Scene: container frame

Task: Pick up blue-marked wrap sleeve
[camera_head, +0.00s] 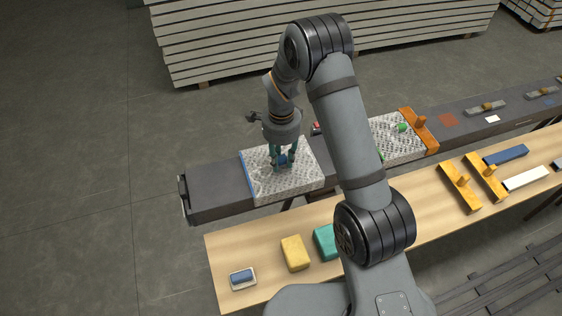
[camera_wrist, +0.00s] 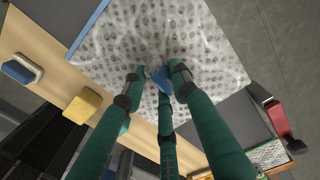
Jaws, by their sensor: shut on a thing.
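The blue-marked wrap sleeve (camera_head: 304,183) is a pale, translucent sheet with a dark dotted pattern and a blue strip along its left edge. It lies over the dark bench and also fills the middle of the wrist view (camera_wrist: 205,50). My gripper (camera_head: 282,161) points down at the middle of the sleeve. In the wrist view its teal fingers (camera_wrist: 160,78) close together on the sheet, with a small blue patch and a pale crumpled spot between the tips. The exact grip is partly hidden by the fingers. The sleeve still looks flat on the bench.
A second patterned sheet with green marks (camera_head: 385,128) lies right, beside an orange bar (camera_head: 418,130). The wooden table (camera_head: 225,258) in front holds a yellow block (camera_head: 295,253), a teal block (camera_head: 325,242) and a blue-topped pad (camera_head: 242,278). The bench's left end (camera_head: 215,200) is clear.

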